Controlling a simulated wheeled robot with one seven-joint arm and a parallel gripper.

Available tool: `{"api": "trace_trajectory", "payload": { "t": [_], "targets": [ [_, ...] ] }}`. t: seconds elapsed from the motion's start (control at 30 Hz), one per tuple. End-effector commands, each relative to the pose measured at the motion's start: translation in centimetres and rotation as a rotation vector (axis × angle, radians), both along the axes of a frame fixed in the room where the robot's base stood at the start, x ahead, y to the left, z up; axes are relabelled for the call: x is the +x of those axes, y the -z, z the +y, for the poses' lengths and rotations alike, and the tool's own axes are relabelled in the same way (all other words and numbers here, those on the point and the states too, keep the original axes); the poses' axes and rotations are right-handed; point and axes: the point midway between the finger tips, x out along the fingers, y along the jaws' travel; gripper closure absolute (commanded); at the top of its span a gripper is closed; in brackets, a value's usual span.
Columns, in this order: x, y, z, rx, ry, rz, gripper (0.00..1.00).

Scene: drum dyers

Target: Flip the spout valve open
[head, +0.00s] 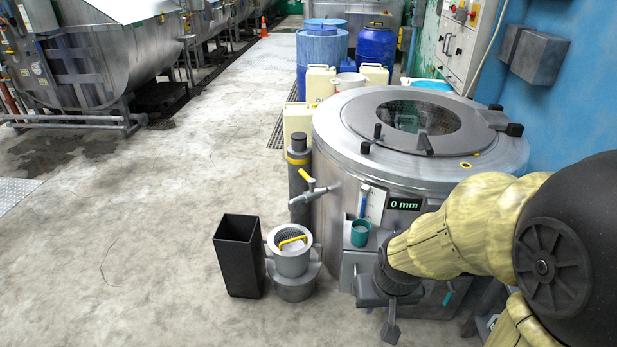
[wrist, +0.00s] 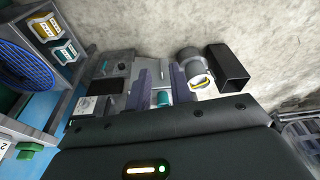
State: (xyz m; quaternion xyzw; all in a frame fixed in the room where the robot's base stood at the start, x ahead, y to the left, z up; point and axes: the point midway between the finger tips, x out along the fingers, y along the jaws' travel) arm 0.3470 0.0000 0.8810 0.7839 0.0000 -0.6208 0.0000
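The spout valve (head: 315,189) is a grey pipe fitting on the left side of the steel drum (head: 340,165). Its short yellow lever (head: 306,175) slants up to the left above the pipe. My gripper (head: 383,308) is low in front of the drum, to the right of and below the valve, apart from it. In the wrist view its two fingers (wrist: 161,80) stand apart with nothing gripped. A teal cup (wrist: 163,98) shows between them there, and on a grey ledge in the head view (head: 360,233). I cannot make out the valve in the wrist view.
A strainer pot with a yellow handle (head: 291,262) stands below the spout, beside a black bin (head: 239,256). Blue barrels (head: 376,46) stand behind. The concrete floor at left is clear.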

Motion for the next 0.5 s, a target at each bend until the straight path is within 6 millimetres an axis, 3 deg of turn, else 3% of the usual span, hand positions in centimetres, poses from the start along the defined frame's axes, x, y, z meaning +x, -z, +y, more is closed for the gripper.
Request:
{"api": "trace_trajectory", "payload": {
  "t": [0.03,0.1,0.27,0.5],
  "targets": [
    [0.0,-0.4,0.0,0.0,0.0,0.0,0.88],
    [0.0,-1.1,0.0,0.0,0.0,0.0,1.0],
    [0.0,-4.5,0.0,0.0,0.0,0.0,1.0],
    [0.0,-10.8,0.0,0.0,0.0,0.0,1.0]
  ]
}}
